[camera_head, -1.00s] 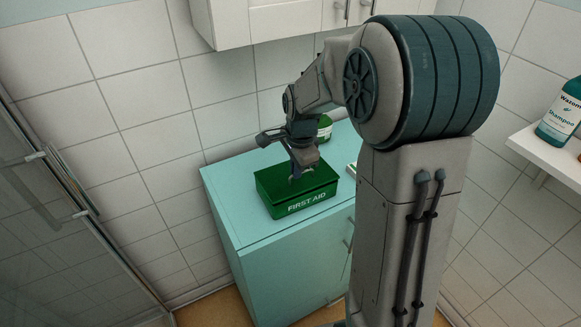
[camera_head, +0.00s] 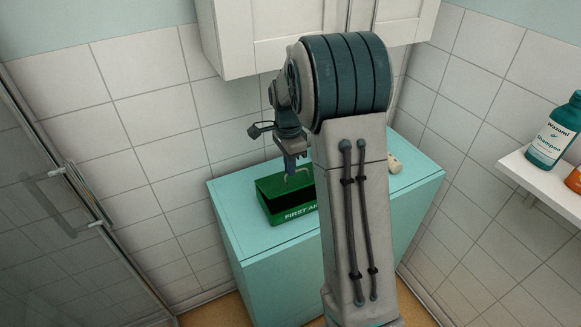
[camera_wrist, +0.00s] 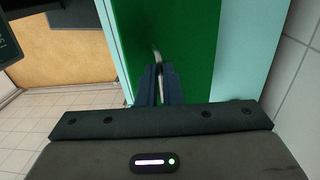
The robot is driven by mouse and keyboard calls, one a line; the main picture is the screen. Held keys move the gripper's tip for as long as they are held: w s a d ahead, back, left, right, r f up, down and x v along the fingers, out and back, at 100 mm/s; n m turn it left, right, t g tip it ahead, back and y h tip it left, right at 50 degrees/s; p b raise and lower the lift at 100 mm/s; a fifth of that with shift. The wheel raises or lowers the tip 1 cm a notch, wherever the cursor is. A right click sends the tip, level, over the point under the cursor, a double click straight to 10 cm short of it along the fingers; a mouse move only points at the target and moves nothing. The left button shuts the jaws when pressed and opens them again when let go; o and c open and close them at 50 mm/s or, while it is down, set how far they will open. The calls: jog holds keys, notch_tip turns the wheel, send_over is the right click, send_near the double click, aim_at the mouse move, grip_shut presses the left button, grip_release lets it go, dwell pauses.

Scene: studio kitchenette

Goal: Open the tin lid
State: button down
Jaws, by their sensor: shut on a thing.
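A green tin (camera_head: 278,217) marked FIRST AID stands on the teal cabinet in the head view; my arm hides its right end. Its lid (camera_head: 268,186) seems slightly raised toward the back, with a darker area in front of it, but I cannot tell the angle. My gripper (camera_head: 291,172) is over the tin, pointing down. In the wrist view, my gripper (camera_wrist: 160,88) is shut on the thin metal handle (camera_wrist: 157,58) of the lid, and the green lid surface (camera_wrist: 190,45) lies close in front of it.
The teal cabinet top (camera_head: 235,220) is clear left of the tin. A small pale object (camera_head: 394,164) lies on it at right. A white wall cabinet (camera_head: 250,50) hangs above. A shampoo bottle (camera_head: 553,140) stands on the right shelf (camera_head: 530,185). A glass door (camera_head: 45,230) is at left.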

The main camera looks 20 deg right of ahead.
dwell(0.3)
jog(key=c, duration=1.6)
grip_release()
